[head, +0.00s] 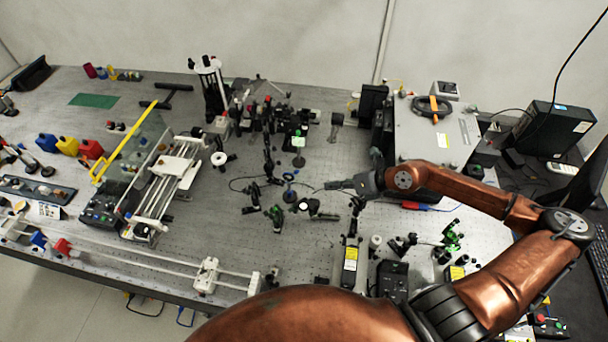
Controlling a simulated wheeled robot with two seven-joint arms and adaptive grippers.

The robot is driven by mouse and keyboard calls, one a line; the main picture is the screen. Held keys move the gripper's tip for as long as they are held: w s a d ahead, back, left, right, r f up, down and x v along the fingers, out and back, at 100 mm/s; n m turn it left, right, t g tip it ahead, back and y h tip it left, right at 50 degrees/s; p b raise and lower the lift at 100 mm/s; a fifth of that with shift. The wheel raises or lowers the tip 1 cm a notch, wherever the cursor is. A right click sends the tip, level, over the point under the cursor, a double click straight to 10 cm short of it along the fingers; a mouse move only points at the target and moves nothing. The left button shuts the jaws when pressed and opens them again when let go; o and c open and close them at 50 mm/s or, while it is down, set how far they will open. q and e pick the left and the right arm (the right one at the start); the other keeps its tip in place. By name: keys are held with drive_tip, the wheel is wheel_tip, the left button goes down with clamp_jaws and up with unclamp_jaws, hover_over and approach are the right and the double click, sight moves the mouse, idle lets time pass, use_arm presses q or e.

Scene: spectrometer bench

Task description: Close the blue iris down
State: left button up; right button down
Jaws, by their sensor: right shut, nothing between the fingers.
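The blue iris (290,195) appears as a small dark-blue round mount on a post among the optics in the middle of the bench. Its lever is too small to make out. My right gripper (329,186) comes in from the right. It is shut and empty, its fingertips pointing left a short way to the right of the iris. I see a gap between them in the picture, but cannot judge the depth. My left gripper is not in view.
Dark post-mounted optics (276,216) crowd the area in front of and left of the iris. A grey instrument box (432,135) stands behind my right forearm. A rail assembly (165,190) stands left. The bench (335,160) is bare just behind the gripper.

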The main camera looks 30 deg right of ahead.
sight(295, 172)
drive_tip(key=w+a+f+p, duration=0.1)
drive_tip(key=w+a+f, duration=0.1)
drive_tip(key=w, duration=0.3)
drive_tip(key=w+a+f+p, duration=0.1)
drive_tip(key=w+a+f, duration=0.1)
drive_tip(key=w, duration=0.3)
drive_tip(key=shift+a+f+p, duration=0.35)
drive_tip(key=shift+a+p, duration=0.05)
drive_tip(key=shift+a, duration=0.1)
drive_tip(key=shift+w, duration=0.15)
drive_tip(key=shift+r, duration=0.15)
drive_tip(key=shift+w+a+r+g+p, duration=0.15)
drive_tip(key=shift+g+p, duration=0.15)
drive_tip(key=shift+p, duration=0.25)
drive_tip(key=shift+r+h, duration=0.1)
drive_tip(key=shift+h, duration=0.2)
